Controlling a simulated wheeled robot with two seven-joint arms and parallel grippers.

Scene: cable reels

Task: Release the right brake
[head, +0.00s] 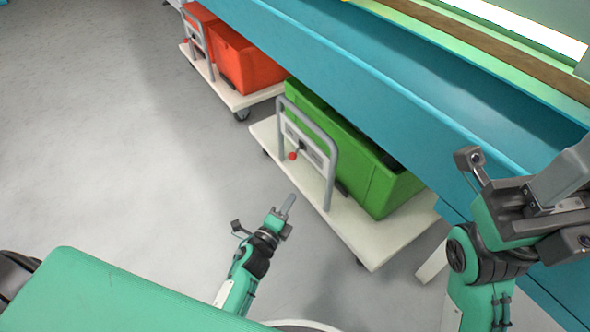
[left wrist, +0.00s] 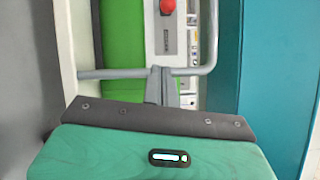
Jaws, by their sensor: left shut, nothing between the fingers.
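The right trolley (head: 375,241) carries a green crate (head: 385,184) and has a grey tubular handle (head: 331,165) with a pale panel on it. A brake lever with a red knob (head: 292,156) sits on this panel. The red knob also shows at the top edge of the left wrist view (left wrist: 167,6). My left gripper (head: 290,203) is shut and empty, below and in front of the handle. In the left wrist view its closed fingers (left wrist: 159,85) overlap the handle's lower bar; contact cannot be told. My right gripper (head: 567,172) is at the right edge, its fingertips unclear.
Another trolley (head: 229,92) with orange-red crates (head: 250,66) stands behind, with its own handle and red knob. A long blue bench (head: 370,80) runs above both trolleys along the right. The grey floor (head: 120,150) to the left is clear.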

